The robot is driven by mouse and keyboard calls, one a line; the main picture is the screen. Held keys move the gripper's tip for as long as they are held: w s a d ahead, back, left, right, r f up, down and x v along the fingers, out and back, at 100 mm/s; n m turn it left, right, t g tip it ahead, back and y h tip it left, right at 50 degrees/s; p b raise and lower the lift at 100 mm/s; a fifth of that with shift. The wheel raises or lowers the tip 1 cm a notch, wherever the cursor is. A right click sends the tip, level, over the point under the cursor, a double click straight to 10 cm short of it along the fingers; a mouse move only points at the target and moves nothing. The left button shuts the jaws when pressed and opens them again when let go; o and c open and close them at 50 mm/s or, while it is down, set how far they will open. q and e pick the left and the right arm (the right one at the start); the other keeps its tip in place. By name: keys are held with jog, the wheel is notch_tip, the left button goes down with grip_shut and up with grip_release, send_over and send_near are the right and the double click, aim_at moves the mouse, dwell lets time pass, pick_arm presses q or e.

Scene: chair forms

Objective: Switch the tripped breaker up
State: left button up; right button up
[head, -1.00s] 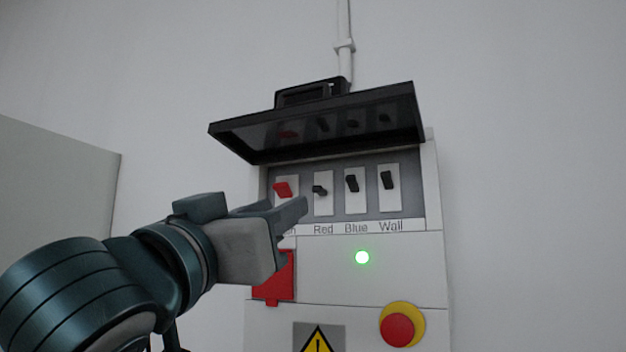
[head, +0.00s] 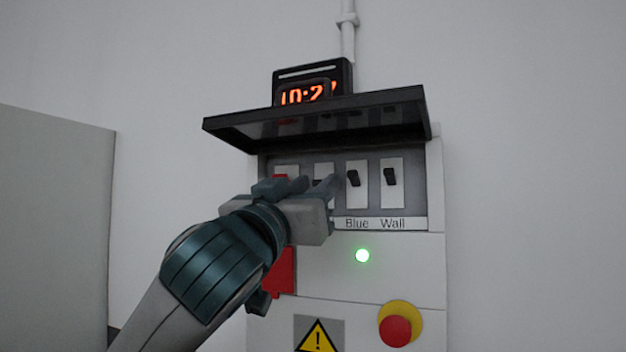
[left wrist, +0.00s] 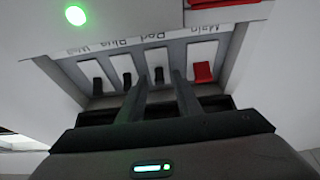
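The breaker panel (head: 268,168) holds a row of switches, with labels "Blue" and "Wall" readable in the head view. The Blue switch (head: 353,177) and Wall switch (head: 390,176) are black levers pointing up. The Red switch (left wrist: 159,75) is black and mostly hidden by my gripper in the head view. The red Main switch (left wrist: 203,72) shows in the upside-down left wrist view. My left gripper (head: 325,190) is at the Red switch, its two fingers apart with that lever between their tips; contact cannot be told. My right gripper is out of view.
The dark lid (head: 320,118) is open over the switches, with a clock (head: 306,92) above it. Below are a green light (head: 362,255), a red part (head: 281,275), a red-and-yellow stop button (head: 397,329) and a warning sign (head: 318,336). A grey panel (head: 55,220) stands left.

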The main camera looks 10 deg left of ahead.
pick_arm(q)
grip_shut()
jog(key=shift+r+g+b, duration=0.25)
jog(key=shift+g+b, duration=0.15)
jog(key=shift+b, duration=0.05)
jog(key=shift+s+r+g+y, duration=0.1)
jog(key=shift+r+g+y, duration=0.1)
jog(key=shift+g+y, duration=0.15)
jog(key=shift+r+g, duration=0.4)
jog(key=shift+g, duration=0.45)
jog(key=shift+g+y, duration=0.35)
jog(key=shift+g, duration=0.05)
